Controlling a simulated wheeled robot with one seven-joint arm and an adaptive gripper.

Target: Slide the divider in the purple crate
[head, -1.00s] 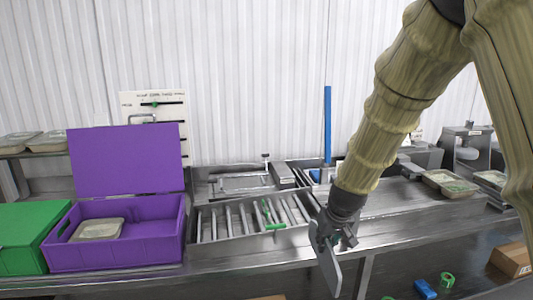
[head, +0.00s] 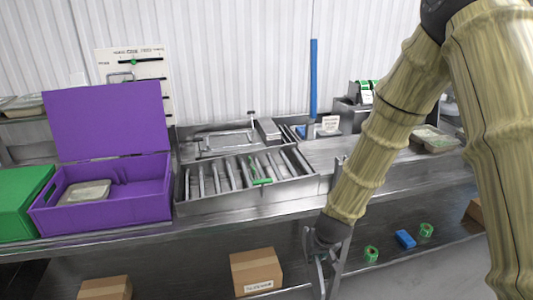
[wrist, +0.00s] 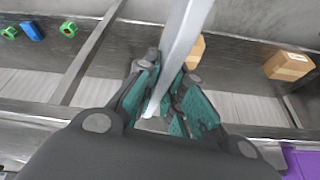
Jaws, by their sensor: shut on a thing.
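The purple crate (head: 135,208) stands on the steel counter at left in the head view, its lid (head: 107,122) raised. A pale rectangular tray (head: 86,191) lies in its left part. A purple corner of it shows at the lower right of the wrist view (wrist: 303,163). My gripper (head: 323,262) is in front of the counter's edge, right of the crate and apart from it. Its green-padded fingers (wrist: 165,98) are shut on a thin light-grey plate, the divider (wrist: 184,35). The plate looks nearly edge-on in the head view; its far end is cut off in the wrist view.
A green crate (head: 18,212) adjoins the purple crate. A metal rack (head: 195,207) with several slats and a green clip (head: 262,181) sits right of it. The counter edge lies between my gripper and the crate. Cardboard boxes (head: 255,268) are on the lower shelf.

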